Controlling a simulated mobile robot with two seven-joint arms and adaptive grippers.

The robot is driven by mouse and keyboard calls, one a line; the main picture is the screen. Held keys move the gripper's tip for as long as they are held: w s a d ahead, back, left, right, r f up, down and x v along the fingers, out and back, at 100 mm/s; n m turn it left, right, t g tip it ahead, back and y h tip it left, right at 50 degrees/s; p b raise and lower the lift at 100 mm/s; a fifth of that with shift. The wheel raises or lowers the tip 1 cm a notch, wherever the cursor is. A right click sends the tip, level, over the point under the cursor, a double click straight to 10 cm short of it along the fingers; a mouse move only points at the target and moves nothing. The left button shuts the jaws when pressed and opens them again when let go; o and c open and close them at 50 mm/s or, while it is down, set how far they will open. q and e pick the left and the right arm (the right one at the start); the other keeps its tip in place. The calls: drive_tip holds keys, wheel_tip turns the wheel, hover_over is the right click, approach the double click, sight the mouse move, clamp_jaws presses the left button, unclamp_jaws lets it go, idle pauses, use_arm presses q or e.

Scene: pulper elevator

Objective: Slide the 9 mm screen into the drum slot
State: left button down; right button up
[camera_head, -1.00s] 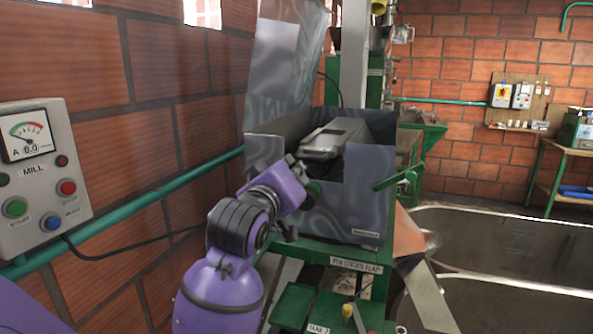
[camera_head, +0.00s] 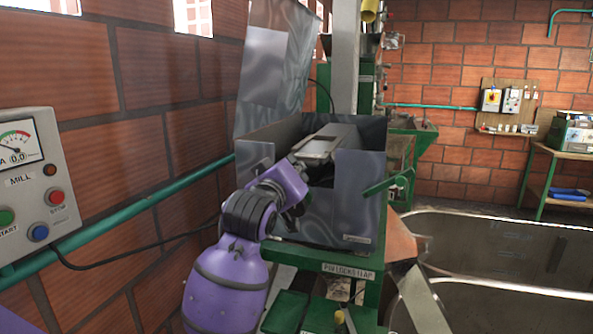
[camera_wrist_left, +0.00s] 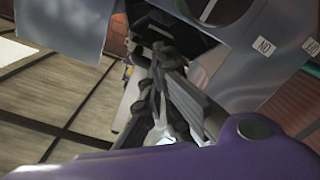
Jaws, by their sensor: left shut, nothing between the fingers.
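I cannot pick out the 9 mm screen in either view. The open grey metal housing (camera_head: 357,195) stands on a green frame, with its lid (camera_head: 272,70) raised. My left arm reaches up to its front left side. In the left wrist view the left gripper (camera_wrist_left: 165,62) is shut with nothing between its fingers, close below grey metal sheets. A dark round part (camera_wrist_left: 222,8) with a pale bar shows at that view's top edge; I cannot tell if it is the drum. The drum slot is hidden. My right gripper is out of view.
A mill control box (camera_head: 38,185) and a green pipe (camera_head: 130,206) run along the brick wall at left. Metal tanks (camera_head: 490,237) fill the lower right.

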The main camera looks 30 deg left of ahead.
use_arm(q)
drive_tip(key=shift+x, duration=2.1)
drive_tip(key=v, duration=1.5)
drive_tip(key=shift+d, duration=0.1)
